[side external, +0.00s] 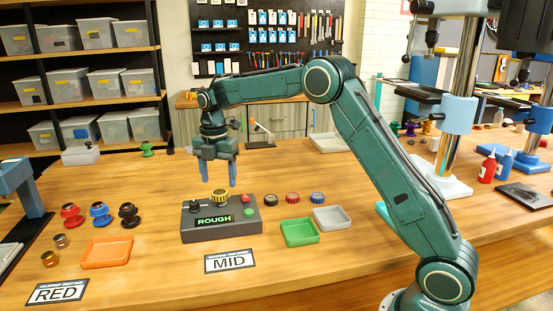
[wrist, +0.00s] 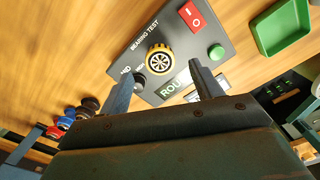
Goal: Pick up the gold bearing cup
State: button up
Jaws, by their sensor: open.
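The gold bearing cup (side external: 219,197), with a ribbed gold rim and dark centre, sits on top of the grey bearing test box (side external: 248,228). In the wrist view the cup (wrist: 159,60) shows from above, with a spoked dark middle, near the box's lower left part. My gripper (side external: 218,183) is open and empty, pointing down just above the cup. In the wrist view its two fingers (wrist: 166,70) appear to either side of the cup, apart from it. Whether the fingertips reach the cup's height is not clear.
The box has a lit ROUGH display (side external: 214,220), a red switch (side external: 245,198) and a green button (side external: 250,212). Black, red and blue bearings (side external: 292,197) lie to the right, near green (side external: 299,240) and grey (side external: 332,226) trays. Small bronze cups (side external: 61,241) and an orange tray (side external: 106,262) are left.

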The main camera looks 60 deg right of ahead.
aim_at(219, 192)
jog(key=shift+f, duration=2)
jog(key=shift+c, duration=0.3)
jog(key=c, duration=1)
